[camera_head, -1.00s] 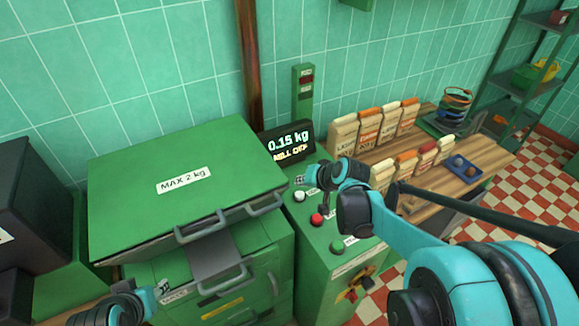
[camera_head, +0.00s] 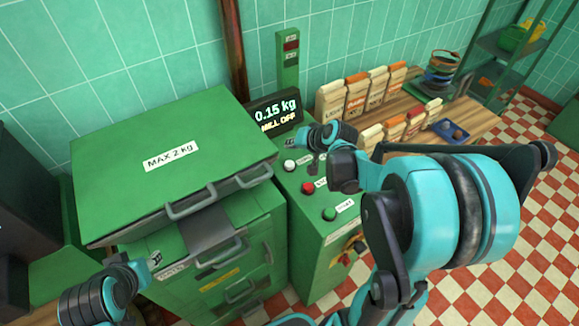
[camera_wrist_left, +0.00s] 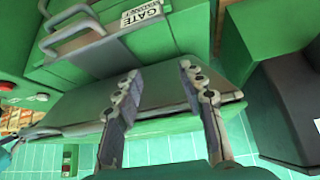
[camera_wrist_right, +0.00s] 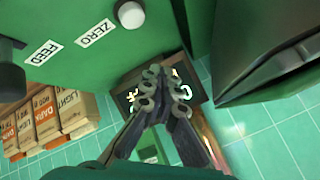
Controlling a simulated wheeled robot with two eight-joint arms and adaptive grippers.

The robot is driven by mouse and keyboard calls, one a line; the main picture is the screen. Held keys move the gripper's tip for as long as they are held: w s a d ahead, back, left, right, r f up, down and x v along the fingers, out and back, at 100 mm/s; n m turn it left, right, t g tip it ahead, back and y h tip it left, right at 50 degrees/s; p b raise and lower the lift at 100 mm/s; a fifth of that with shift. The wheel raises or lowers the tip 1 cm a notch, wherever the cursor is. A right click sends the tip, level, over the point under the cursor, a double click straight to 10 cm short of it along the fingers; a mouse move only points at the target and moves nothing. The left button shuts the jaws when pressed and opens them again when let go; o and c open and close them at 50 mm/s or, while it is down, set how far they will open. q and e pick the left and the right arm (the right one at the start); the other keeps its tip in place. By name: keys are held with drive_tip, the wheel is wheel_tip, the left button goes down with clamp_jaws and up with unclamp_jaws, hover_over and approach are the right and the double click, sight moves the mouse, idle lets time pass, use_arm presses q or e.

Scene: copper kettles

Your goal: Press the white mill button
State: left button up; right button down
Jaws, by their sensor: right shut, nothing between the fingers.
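The white button (camera_head: 289,166) sits on the green control panel (camera_head: 310,225), nearest the display, above a red button (camera_head: 307,188) and a green button (camera_head: 329,214). In the right wrist view the white button (camera_wrist_right: 130,14) is at the top, beside a label reading ZERO. My right gripper (camera_head: 290,144) is shut and empty, just beyond the white button in the head view and apart from it. Its closed fingertips (camera_wrist_right: 163,82) point toward the display. My left gripper (camera_head: 156,259) is by the green cabinet front; its fingers (camera_wrist_left: 158,80) are open and empty in the left wrist view.
The display (camera_head: 274,111) behind the panel reads 0.15 kg, MILL OFF. A large green lid (camera_head: 210,120) marked MAX 2 kg lies left of the panel. A dark knob (camera_wrist_right: 10,78) is near the FEED label. Packets (camera_head: 355,97) stand on the wooden bench at right.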

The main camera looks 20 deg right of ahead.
sight(291, 165)
use_arm(q)
wheel_tip(291, 165, down, 5)
drive_tip(key=b, duration=0.4)
use_arm(e)
wheel_tip(291, 165, down, 6)
drive_tip(key=shift+f, duration=0.1)
idle(0.9)
use_arm(q)
drive_tip(key=shift+f+b, duration=0.35)
drive_tip(key=shift+b, duration=0.15)
use_arm(e)
drive_tip(key=shift+f, duration=0.35)
use_arm(q)
drive_tip(key=shift+f+b, duration=0.45)
use_arm(e)
drive_tip(key=shift+f, duration=0.5)
use_arm(q)
drive_tip(key=shift+r, duration=0.1)
use_arm(e)
drive_tip(key=shift+r, duration=0.15)
use_arm(q)
drive_tip(key=shift+r+p, duration=0.65)
drive_tip(key=shift+p, duration=0.1)
use_arm(e)
drive_tip(key=shift+r, duration=0.8)
wheel_tip(291, 165, up, 5)
drive_tip(key=p, duration=0.4)
drive_tip(key=shift+r, duration=0.1)
use_arm(q)
wheel_tip(291, 165, up, 4)
